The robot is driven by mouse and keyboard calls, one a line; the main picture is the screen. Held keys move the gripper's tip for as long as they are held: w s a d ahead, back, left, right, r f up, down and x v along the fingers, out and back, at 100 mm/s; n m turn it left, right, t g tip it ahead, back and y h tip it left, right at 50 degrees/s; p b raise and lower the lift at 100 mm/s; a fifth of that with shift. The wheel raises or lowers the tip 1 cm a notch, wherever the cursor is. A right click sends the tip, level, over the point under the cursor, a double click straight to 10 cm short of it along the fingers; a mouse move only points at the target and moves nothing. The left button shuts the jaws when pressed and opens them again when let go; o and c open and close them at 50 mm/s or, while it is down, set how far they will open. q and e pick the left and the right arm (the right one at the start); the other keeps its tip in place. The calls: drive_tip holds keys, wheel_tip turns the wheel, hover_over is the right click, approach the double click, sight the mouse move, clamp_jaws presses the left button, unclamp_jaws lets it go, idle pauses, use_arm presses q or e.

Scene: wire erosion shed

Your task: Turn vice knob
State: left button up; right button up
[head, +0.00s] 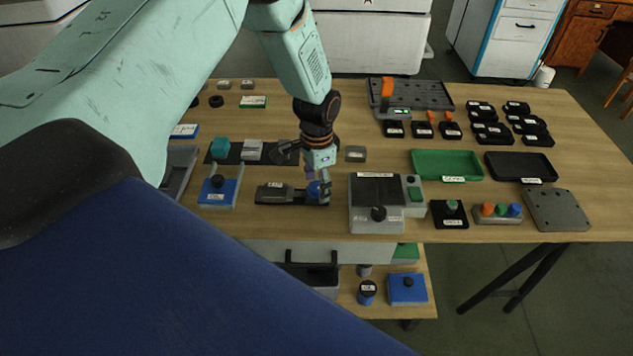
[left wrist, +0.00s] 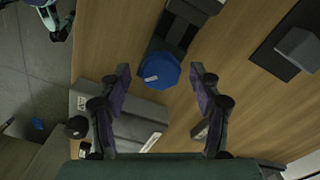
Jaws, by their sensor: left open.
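The dark vice (head: 280,194) lies on the wooden table, with its blue round knob (head: 313,189) at its right end. In the left wrist view the vice body (left wrist: 182,25) runs up from the knob (left wrist: 160,71). My left gripper (head: 318,181) is over the knob end and partly hides it. In the left wrist view the open left gripper (left wrist: 160,78) has its fingers on either side of the knob, with gaps on both sides. A teal and dark part, seemingly my right gripper (left wrist: 54,20), shows at the top left; its jaws are unclear.
A grey box with a black knob (head: 362,220) stands close right of the vice. A blue block fixture (head: 217,192) stands to its left, and a dark mat (head: 234,158) with blocks lies behind. A green tray (head: 446,165) is farther right. Bare wood shows in front of the vice.

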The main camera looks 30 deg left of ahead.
use_arm(q)
wheel_tip(320, 180, up, 12)
idle(0.6)
drive_tip(key=n, duration=0.6)
hover_over(317, 186)
wheel_tip(317, 186, down, 5)
drive_tip(key=shift+s+r, duration=0.1)
drive_tip(key=shift+r, duration=0.1)
wheel_tip(317, 186, down, 7)
drive_tip(key=shift+f+b, duration=0.2)
drive_tip(key=shift+b, duration=0.4)
drive_tip(key=c, duration=1.1)
drive_tip(key=shift+c, duration=0.3)
